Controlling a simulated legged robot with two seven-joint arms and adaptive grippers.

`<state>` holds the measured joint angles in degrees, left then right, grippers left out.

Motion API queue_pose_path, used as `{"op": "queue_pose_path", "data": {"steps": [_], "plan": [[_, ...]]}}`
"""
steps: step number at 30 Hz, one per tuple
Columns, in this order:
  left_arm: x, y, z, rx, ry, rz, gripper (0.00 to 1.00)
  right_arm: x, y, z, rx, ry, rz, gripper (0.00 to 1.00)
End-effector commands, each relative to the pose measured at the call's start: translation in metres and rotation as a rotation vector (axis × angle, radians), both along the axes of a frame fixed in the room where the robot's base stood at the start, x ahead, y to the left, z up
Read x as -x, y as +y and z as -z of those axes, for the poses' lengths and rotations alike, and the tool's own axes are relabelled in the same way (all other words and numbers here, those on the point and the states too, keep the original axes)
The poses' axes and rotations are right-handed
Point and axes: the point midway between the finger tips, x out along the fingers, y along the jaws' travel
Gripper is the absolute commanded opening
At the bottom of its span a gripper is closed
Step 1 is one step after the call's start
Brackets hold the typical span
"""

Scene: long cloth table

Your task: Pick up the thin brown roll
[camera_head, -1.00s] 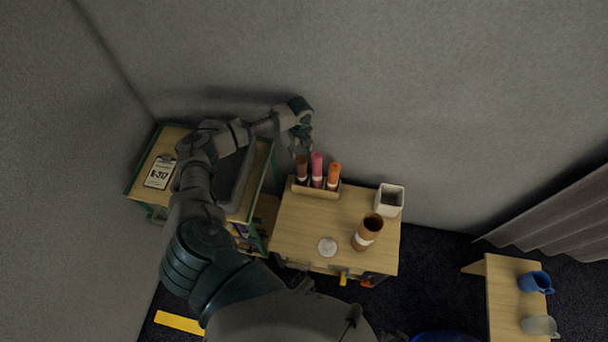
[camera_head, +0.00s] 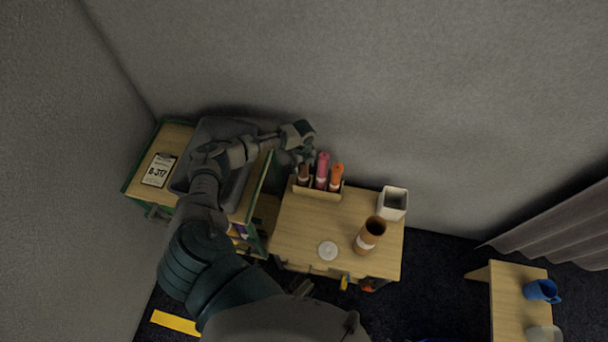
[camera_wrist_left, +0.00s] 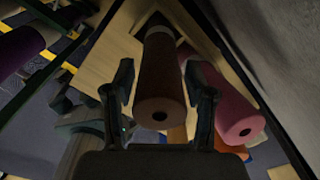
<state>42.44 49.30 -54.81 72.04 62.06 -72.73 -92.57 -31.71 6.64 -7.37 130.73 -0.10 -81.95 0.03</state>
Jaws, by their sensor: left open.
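The thin brown roll (camera_head: 303,174) stands in the left end of a small wooden holder (camera_head: 318,193) on the wooden table, beside a pink roll (camera_head: 322,170) and an orange roll (camera_head: 337,176). In the left wrist view the brown roll (camera_wrist_left: 160,85) points toward the camera. My left gripper (camera_wrist_left: 162,98) is open, with one finger on each side of the brown roll. In the head view my left gripper (camera_head: 306,157) is at the roll's top. The pink roll (camera_wrist_left: 235,115) is close beside the right finger. My right gripper is not in view.
A brown cup-like cylinder (camera_head: 370,234), a white square container (camera_head: 393,203) and a white disc (camera_head: 327,251) are on the table. A grey bin (camera_head: 222,128) and a clipboard (camera_head: 159,170) are on the left stand. A grey wall rises close behind the holder.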

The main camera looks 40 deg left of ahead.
Motion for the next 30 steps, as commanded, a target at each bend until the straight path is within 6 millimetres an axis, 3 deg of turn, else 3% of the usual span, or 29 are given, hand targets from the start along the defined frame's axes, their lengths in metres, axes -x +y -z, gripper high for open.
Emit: {"op": "queue_pose_path", "data": {"steps": [1,6,8,20,22,30], "plan": [[0.000,0.000,0.000,0.000,0.000,0.000,0.53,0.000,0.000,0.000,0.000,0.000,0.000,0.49],[0.000,0.000,0.000,0.000,0.001,0.000,0.10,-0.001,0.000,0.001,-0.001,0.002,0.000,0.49],[0.000,0.000,0.000,-0.001,0.001,0.000,0.00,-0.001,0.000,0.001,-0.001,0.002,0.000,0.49],[0.001,-0.001,-0.005,-0.001,0.000,0.000,0.00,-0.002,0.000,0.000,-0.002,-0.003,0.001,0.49],[0.003,-0.002,-0.010,-0.001,-0.001,0.001,0.00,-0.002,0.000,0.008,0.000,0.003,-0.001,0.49],[0.002,-0.001,-0.061,-0.002,-0.005,0.000,0.00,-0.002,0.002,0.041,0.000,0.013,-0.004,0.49]]}}
